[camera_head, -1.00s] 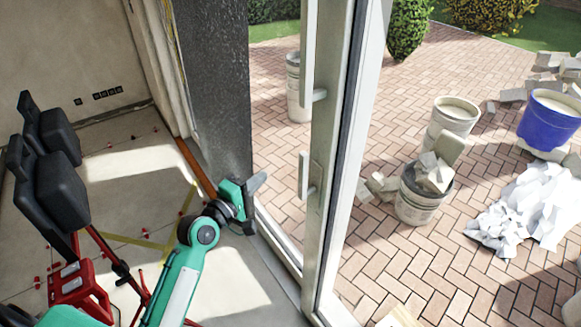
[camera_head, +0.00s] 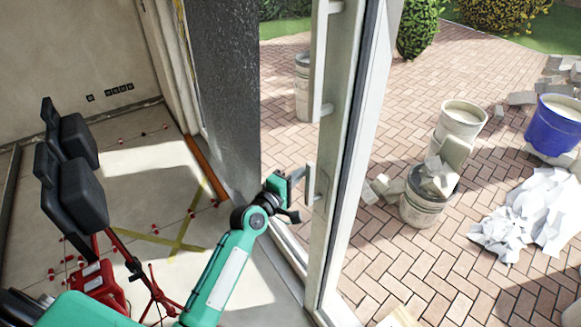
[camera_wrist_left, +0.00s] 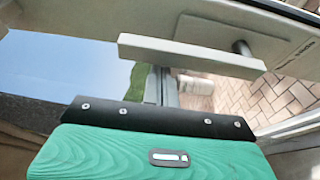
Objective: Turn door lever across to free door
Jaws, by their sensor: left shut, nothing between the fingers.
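The door lever (camera_head: 309,184) is a short pale bar on the inner frame of the glazed door (camera_head: 333,150). It stands upright, parallel to the frame. In the left wrist view the lever (camera_wrist_left: 190,54) lies across the upper middle, with its round spindle near its right end. My left gripper (camera_head: 297,174) is shut and empty, just left of the lever in the head view. The fingertips are close to the lever; I cannot tell whether they touch it. My right gripper is not in view.
A long pull handle (camera_head: 319,60) is above the lever on the same frame. A dark wall edge (camera_head: 225,90) stands left of the gripper. A red tripod stand with black lamps (camera_head: 78,185) is at the left. Buckets and rubble lie on the paving outside.

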